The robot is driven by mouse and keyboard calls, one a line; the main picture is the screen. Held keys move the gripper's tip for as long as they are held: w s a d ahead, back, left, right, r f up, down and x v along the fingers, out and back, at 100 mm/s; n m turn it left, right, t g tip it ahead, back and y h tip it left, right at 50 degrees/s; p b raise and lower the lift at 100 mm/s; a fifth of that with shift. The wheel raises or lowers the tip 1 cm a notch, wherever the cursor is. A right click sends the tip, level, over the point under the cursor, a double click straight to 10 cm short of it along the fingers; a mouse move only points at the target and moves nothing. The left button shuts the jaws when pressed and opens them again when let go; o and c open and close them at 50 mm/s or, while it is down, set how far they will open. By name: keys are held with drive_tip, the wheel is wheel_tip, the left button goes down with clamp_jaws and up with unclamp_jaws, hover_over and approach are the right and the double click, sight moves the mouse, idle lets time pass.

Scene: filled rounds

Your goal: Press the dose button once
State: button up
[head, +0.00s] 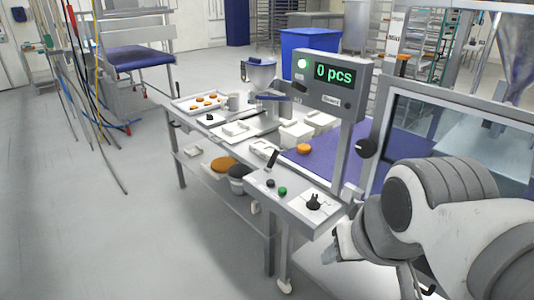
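A sloped grey control panel (296,203) sits at the near end of the workbench. It carries a green button (282,191), a smaller dark button (270,183), a black lever (271,160) and a black knob (313,202). No readable label shows which is the dose button. A grey display box (334,84) stands above on a post, with a lit green round lamp (302,63) and a screen (334,75) reading "0 pcs". My gripper (343,245) seems to be the pale part at lower right, just right of the panel and apart from the buttons; its fingers are not clear.
The bench holds a tray (191,108) of orange rounds and white boxes (296,133). A framed clear guard (465,135) stands at right.

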clamp_jaws()
idle(1.5)
